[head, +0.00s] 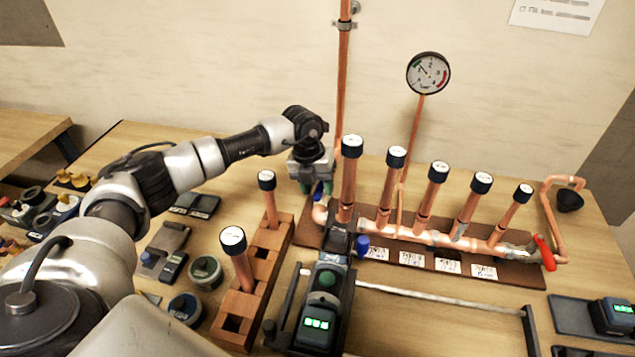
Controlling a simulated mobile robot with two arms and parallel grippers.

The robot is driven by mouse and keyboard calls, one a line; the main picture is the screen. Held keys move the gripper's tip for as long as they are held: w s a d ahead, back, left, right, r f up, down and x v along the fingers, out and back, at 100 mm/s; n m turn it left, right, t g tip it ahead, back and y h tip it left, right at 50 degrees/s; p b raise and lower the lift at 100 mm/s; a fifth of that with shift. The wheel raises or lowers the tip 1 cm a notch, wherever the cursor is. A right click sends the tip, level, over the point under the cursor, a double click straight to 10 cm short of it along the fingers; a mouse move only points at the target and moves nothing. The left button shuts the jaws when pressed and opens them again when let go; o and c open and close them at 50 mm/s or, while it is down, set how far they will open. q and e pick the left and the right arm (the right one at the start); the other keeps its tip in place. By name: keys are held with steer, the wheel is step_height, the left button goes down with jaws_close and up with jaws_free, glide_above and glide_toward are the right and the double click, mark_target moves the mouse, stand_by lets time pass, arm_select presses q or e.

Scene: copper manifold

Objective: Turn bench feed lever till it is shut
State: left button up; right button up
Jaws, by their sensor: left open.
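My left gripper (313,186) points down over the left end of the copper manifold (400,236), beside the tall vertical feed pipe (342,90). Its jaws are open, with green-blue tips near the pipe bend. Whether a lever lies between the jaws is hidden by the wrist and too small to tell. A red lever (545,253) sits at the manifold's right end, tilted and far from the gripper. A blue handle or knob (362,246) is at the front of the manifold's left part. No label shows which is the bench feed lever. My right gripper is out of view.
Several dark-capped copper stubs rise from the manifold. A round gauge (428,73) stands behind. A wooden block rack (256,278) holds two capped pipes. A green-buttoned device (325,295) sits on a metal rail in front.

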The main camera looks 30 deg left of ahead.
arm_select(q)
steer(key=shift+f, duration=0.1)
jaws_close()
steer(key=shift+a, duration=0.1)
stand_by(0.3)
